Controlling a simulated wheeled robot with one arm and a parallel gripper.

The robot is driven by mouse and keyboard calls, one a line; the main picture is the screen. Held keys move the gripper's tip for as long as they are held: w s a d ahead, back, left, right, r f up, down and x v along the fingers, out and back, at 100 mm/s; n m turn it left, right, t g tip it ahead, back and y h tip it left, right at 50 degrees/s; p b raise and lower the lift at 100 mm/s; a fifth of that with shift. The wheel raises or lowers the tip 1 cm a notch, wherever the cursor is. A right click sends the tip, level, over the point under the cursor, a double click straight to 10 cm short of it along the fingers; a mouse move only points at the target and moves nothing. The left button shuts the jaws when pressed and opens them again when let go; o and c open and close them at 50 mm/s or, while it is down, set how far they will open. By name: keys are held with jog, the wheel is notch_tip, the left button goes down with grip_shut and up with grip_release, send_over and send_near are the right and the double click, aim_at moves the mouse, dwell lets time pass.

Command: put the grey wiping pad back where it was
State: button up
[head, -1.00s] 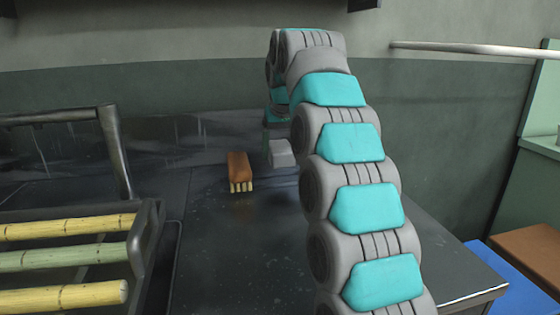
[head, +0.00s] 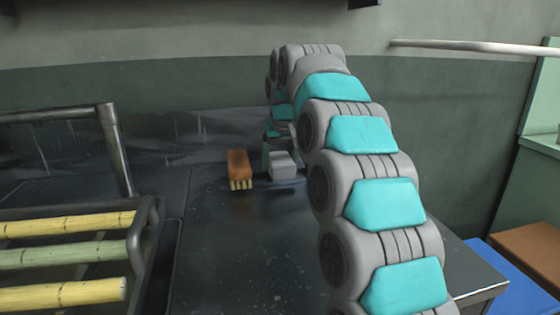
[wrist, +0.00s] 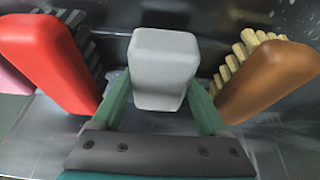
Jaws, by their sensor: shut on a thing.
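The grey wiping pad (head: 282,165) is a small light-grey block low over the dark worktop, just right of the brown brush (head: 239,168). In the wrist view, the pad (wrist: 163,62) is between the two green fingers of my gripper (wrist: 158,92), which is shut on it. I cannot tell whether the pad's underside touches the worktop. In the head view my arm hides part of my gripper and what lies right of the pad.
In the wrist view, the brown brush (wrist: 270,80) is close on the right. A red brush (wrist: 48,60) with dark bristles is close on the left, a pink thing (wrist: 12,78) beyond it. Sugarcane stalks (head: 70,257) lie on a rack at the left. The worktop's front middle (head: 250,250) is clear.

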aim_at(280, 158)
jog(key=shift+f, duration=0.25)
jog(key=o, duration=1.2)
jog(key=shift+r, duration=0.1)
jog(key=shift+r, duration=0.25)
jog(key=v, duration=0.5)
jog(key=shift+w+r, duration=0.1)
jog(key=shift+r, duration=0.15)
jog(key=shift+v, duration=1.3)
